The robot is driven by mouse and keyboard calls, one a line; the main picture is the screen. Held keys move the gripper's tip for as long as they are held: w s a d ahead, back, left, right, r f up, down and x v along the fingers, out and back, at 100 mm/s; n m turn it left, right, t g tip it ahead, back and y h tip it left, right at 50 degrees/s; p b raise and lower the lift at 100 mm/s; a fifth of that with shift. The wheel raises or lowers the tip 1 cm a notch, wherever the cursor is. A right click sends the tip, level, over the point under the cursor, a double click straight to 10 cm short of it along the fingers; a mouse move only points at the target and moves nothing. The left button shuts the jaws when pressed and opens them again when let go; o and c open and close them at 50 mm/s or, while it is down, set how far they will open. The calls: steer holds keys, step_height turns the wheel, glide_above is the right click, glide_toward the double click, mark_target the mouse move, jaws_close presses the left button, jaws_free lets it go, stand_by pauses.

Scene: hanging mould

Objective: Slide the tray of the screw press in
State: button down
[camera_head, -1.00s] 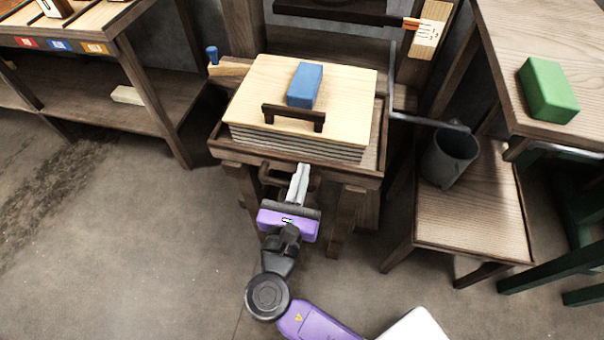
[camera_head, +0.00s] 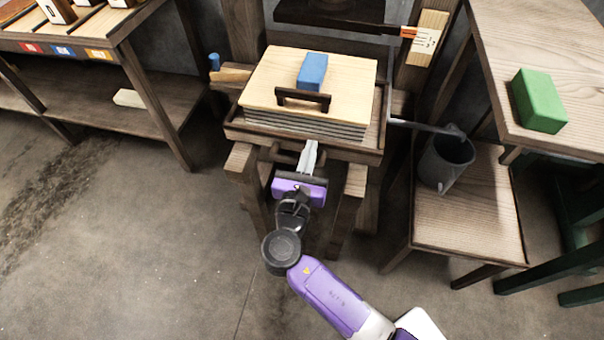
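The screw press's wooden tray (camera_head: 372,152) sits on two wooden rails that jut out in front of it. It bears a stack of grey sheets under a pale board (camera_head: 263,85). A dark handle and a blue block (camera_head: 312,72) are on the board. A dark pull handle (camera_head: 268,153) is on the tray's front. My gripper (camera_head: 309,146) is at the right part of this pull handle, its fingertips by the tray's front wall. The fingers overlap in this view, so whether they are shut on the handle is unclear.
The press's dark plate (camera_head: 335,12) hangs behind and above the tray. A side table (camera_head: 470,215) with a grey bucket (camera_head: 445,165) stands right, and a bench with a green block (camera_head: 538,100) beyond it. A shelf unit (camera_head: 165,100) stands left. The floor in front is clear.

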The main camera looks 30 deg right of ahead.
steer(key=b+x, duration=0.2)
steer(key=x, duration=2.3)
steer(key=shift+f, duration=0.15)
steer(key=shift+w+d+r+b, duration=0.25)
steer(key=shift+b, duration=0.1)
steer(key=shift+d, duration=0.1)
